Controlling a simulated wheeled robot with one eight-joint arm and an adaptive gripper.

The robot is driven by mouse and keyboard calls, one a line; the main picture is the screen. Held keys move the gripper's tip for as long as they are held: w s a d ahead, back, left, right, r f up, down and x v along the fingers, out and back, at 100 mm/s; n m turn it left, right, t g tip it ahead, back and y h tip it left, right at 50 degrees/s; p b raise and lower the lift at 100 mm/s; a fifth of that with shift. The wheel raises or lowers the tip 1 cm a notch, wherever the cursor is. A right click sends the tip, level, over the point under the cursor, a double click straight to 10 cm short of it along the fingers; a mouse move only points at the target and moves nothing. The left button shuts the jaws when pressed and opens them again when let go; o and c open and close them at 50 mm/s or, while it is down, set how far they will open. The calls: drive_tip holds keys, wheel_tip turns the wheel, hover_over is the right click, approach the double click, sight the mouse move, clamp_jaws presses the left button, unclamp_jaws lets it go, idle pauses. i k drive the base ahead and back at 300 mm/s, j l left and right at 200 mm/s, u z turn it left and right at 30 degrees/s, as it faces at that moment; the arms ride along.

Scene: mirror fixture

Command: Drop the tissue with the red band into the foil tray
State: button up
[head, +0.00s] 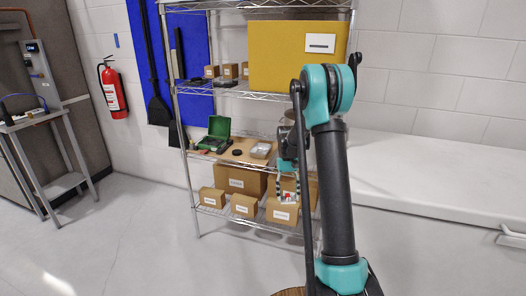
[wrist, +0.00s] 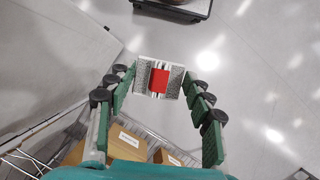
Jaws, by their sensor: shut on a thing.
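My gripper (wrist: 158,80) is shut on the tissue with the red band (wrist: 159,81), which shows white with a red middle between the fingertips in the wrist view. In the head view, my gripper (head: 289,186) hangs in front of the shelf rack, and a small red spot of the tissue (head: 288,197) shows at its tip, in front of the lower boxes. The foil tray (head: 261,149) appears as a small silvery tray on the middle shelf, left of my gripper and higher in the picture. Its inside is too small to make out.
An open green case (head: 216,135) and a black round thing (head: 237,153) share the middle shelf with the tray. Several cardboard boxes (head: 243,205) fill the lower shelf. A large yellow box (head: 297,57) stands above. The grey floor (head: 130,240) at left is clear.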

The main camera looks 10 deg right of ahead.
sight(261, 151)
drive_tip(key=i+j+z, duration=0.15)
drive_tip(key=j, duration=0.25)
drive_tip(key=i+j+z, duration=0.15)
drive_tip(key=j, duration=0.25)
drive_tip(key=i+j+z, duration=0.1)
drive_tip(key=j, duration=0.3)
drive_tip(key=i+j+z, duration=0.15)
drive_tip(key=j, duration=0.3)
drive_tip(key=i+j+z, duration=0.15)
drive_tip(key=j, duration=0.3)
